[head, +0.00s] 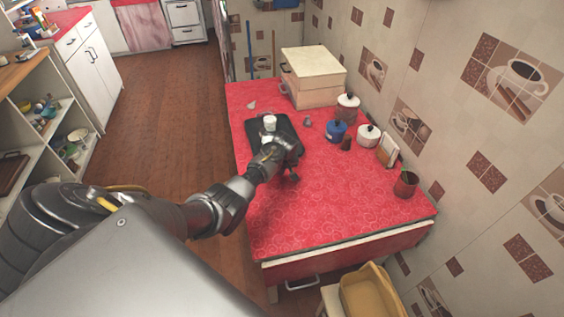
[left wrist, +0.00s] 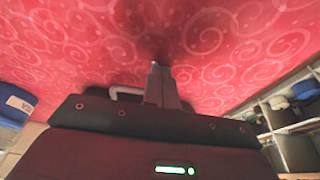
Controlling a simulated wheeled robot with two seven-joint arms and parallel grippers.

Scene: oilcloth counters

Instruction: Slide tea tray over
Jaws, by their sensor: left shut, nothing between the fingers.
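The dark tea tray (head: 254,133) lies flat on the red counter in the head view. A white cup (head: 269,122) stands on it, and a second small white piece (head: 265,139) shows closer to my arm. My left gripper (head: 293,176) is low over the counter by the tray's near right side. My arm hides part of the tray, so I cannot tell whether the gripper touches it. In the left wrist view the fingers (left wrist: 155,72) are together and empty against the red oilcloth. The tray is not clear there. My right gripper is out of view.
The red counter (head: 340,205) is bare toward its near end. A cream box (head: 314,78) stands at the far end. Blue (head: 336,131) and white (head: 367,135) lidded pots, a small brown pot (head: 346,144) and a red-brown cup (head: 405,184) line the wall side.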

